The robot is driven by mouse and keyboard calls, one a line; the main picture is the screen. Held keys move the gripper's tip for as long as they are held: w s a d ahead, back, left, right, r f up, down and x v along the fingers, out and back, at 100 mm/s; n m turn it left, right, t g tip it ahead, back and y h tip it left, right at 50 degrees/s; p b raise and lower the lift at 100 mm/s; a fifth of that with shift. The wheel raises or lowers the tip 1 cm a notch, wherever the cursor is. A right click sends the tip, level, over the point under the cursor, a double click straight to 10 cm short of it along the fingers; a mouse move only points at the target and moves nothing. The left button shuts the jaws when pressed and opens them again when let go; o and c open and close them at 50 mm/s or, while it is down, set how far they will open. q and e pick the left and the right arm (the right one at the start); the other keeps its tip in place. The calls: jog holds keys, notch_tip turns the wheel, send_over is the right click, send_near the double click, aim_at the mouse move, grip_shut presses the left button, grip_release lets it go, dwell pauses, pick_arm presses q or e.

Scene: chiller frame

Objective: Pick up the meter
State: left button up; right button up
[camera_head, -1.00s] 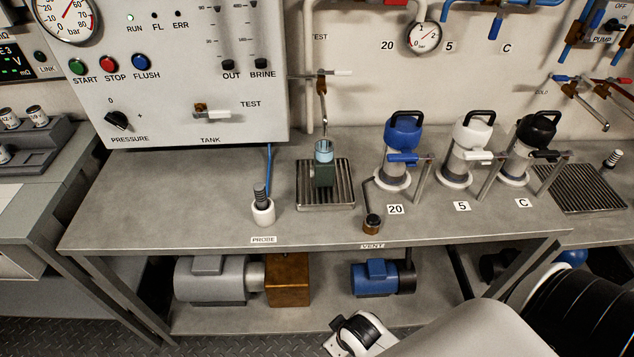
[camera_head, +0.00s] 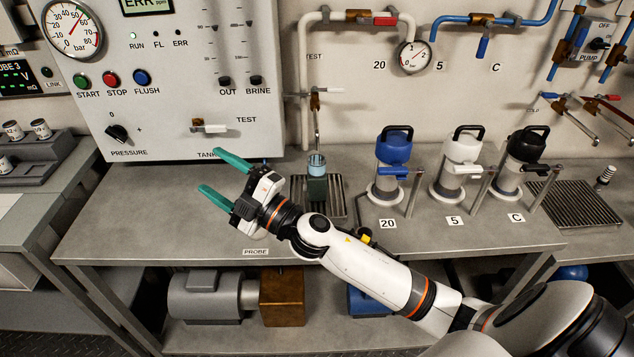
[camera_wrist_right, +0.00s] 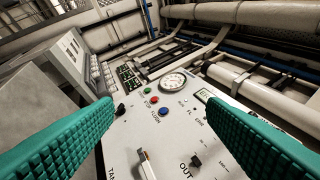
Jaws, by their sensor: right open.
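A small dark green block with a light blue cup on top, probably the meter (camera_head: 317,187), stands upright on the ribbed drip tray (camera_head: 337,206) at the middle of the bench, under a tap. My right gripper (camera_head: 211,171) is open and empty, above the bench to the left of the block and in front of the control panel. Its teal fingers point left in the head view. They also frame the right wrist view (camera_wrist_right: 160,103), with the panel between them and no block visible. The probe and its holder are hidden behind my right gripper. My left gripper is not in view.
The control panel (camera_head: 172,100) stands behind the gripper. Blue (camera_head: 392,165), white (camera_head: 455,165) and black (camera_head: 517,165) canisters stand right of the tray. A second ribbed tray (camera_head: 575,205) lies far right. The bench's left part (camera_head: 130,215) is clear.

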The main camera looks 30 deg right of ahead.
jog(key=a+r+n+g+y, duration=0.3)
jog(key=a+n+g+y, duration=0.2)
jog(key=n+g+y, duration=0.45)
jog(key=n+g+h, duration=0.5)
jog(key=n+h, duration=0.1)
jog(key=h, duration=1.5)
send_near(318, 153)
jog(key=shift+s+a+f+p+x, duration=0.1)
jog(key=shift+s+a+p+x, duration=0.2)
jog(key=shift+x, duration=0.95)
jog(key=shift+s+a+f+p+x, duration=0.1)
jog(key=shift+p+x, duration=0.35)
jog(key=shift+x, duration=0.8)
jog(key=shift+s+a+f+p+x, duration=0.1)
jog(key=shift+s+a+p+x, duration=0.2)
jog(key=shift+x, duration=0.95)
jog(key=shift+w+d, duration=0.1)
jog(key=shift+w, duration=0.05)
jog(key=c, duration=1.4)
jog(key=shift+r, duration=0.1)
grip_shut()
